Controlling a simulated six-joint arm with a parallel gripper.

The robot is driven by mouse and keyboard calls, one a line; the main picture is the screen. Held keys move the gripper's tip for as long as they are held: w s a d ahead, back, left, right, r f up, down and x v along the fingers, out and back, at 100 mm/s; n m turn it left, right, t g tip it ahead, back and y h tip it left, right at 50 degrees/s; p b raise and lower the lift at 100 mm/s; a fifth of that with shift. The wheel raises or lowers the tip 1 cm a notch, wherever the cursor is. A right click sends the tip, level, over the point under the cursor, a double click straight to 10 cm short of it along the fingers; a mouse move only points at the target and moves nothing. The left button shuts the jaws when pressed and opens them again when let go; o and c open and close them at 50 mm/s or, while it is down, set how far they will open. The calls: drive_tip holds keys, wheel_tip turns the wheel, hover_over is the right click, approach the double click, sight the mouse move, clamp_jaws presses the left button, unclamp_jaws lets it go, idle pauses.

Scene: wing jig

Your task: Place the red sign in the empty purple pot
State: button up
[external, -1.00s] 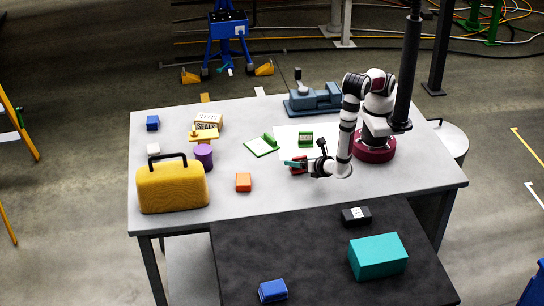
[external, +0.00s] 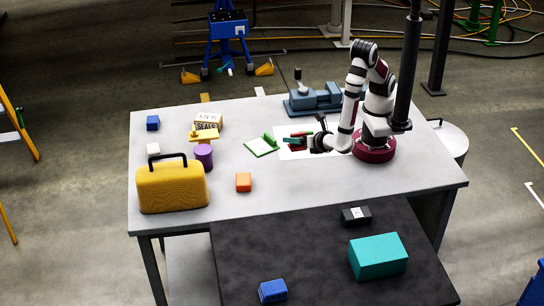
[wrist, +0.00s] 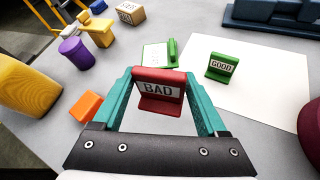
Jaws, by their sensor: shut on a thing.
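The red sign (wrist: 160,90), labelled BAD, is between the teal fingers of my gripper (wrist: 164,96) in the wrist view, and the gripper is shut on it. In the external view my gripper (external: 300,142) holds the red sign (external: 297,146) over the white sheet, apart from the pot. The purple pot (external: 204,157) stands upright at the left of the table, behind the yellow case. It also shows at upper left in the wrist view (wrist: 75,54); I cannot make out its inside.
The green GOOD sign (wrist: 221,68) stands on the white sheet (wrist: 265,85). A green-and-white stand (external: 262,146) lies between gripper and pot. A yellow case (external: 172,188), an orange block (external: 243,182), a yellow object (external: 204,134) and a SEALS box (external: 209,121) surround the pot.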

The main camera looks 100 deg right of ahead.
drive_tip(key=w+d+r+n, duration=0.1)
drive_tip(key=w+d, duration=0.1)
drive_tip(key=w, duration=0.5)
drive_tip(key=w+d+r, duration=0.1)
drive_tip(key=w+d, duration=0.2)
drive_tip(key=w, duration=0.4)
drive_tip(key=w+d+r+n+t+y, duration=0.1)
drive_tip(key=w+d+r, duration=0.3)
drive_tip(key=w+d, duration=0.15)
drive_tip(key=w+d+r+n+t, duration=0.1)
drive_tip(key=w+d+r, duration=0.2)
drive_tip(key=w+d, duration=0.3)
hover_over(203, 149)
drive_tip(key=shift+y, duration=0.3)
wheel_tip(203, 149, down, 6)
drive_tip(key=shift+d+f, duration=0.1)
drive_tip(key=shift+f, duration=0.55)
wheel_tip(203, 149, down, 3)
drive_tip(key=shift+f, duration=0.2)
